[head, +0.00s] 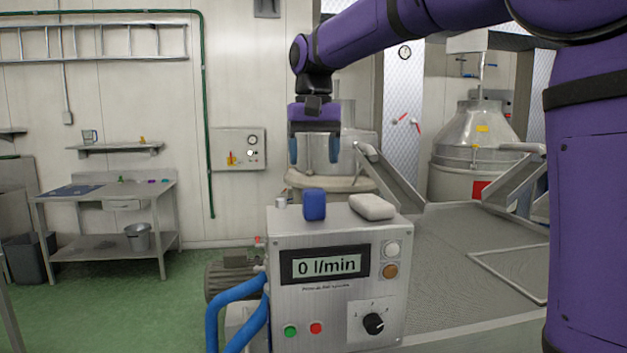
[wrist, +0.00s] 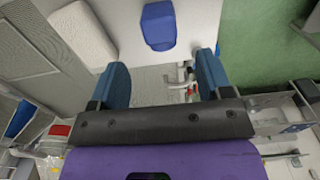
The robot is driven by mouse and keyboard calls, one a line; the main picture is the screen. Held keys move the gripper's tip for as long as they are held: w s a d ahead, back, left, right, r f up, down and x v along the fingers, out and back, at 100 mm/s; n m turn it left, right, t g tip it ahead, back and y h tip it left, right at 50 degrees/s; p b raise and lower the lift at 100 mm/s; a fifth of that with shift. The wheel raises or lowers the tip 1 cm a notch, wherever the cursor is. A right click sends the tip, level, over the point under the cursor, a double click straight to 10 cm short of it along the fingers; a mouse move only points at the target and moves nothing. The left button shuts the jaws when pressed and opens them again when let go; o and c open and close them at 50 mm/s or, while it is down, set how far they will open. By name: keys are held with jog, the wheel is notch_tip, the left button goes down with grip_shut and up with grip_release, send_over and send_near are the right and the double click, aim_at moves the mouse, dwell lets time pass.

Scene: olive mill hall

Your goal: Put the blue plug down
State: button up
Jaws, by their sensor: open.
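The blue plug (head: 314,204) stands on top of a grey control box (head: 335,331), between a small metal fitting on its left and a white block on its right. My gripper (head: 314,150) is open and empty, above and apart from the plug. In the wrist view the blue plug (wrist: 158,25) lies beyond the open fingertips of my gripper (wrist: 162,72), on the pale box top (wrist: 120,30). Nothing is between the fingers.
The white block (head: 372,207) and the small metal fitting (head: 281,202) share the box top with the plug. Blue hoses (head: 238,292) run down the box's left side. A metal chute (head: 385,180) rises behind it. A workbench (head: 110,200) stands at the left wall.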

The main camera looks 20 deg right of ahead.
jog(key=s+d+f+n+t, duration=0.1)
jog(key=s+d, duration=0.2)
jog(key=s, duration=0.5)
jog(key=s+d+f+t, duration=0.2)
jog(key=s+d, duration=0.1)
jog(key=s, duration=0.5)
jog(key=s+f+n+t, duration=0.1)
jog(key=s+f+t, duration=0.1)
jog(key=s+f, duration=0.7)
jog(key=shift+s+d+f, duration=0.4)
jog(key=shift+s+d, duration=0.05)
jog(key=shift+s, duration=0.75)
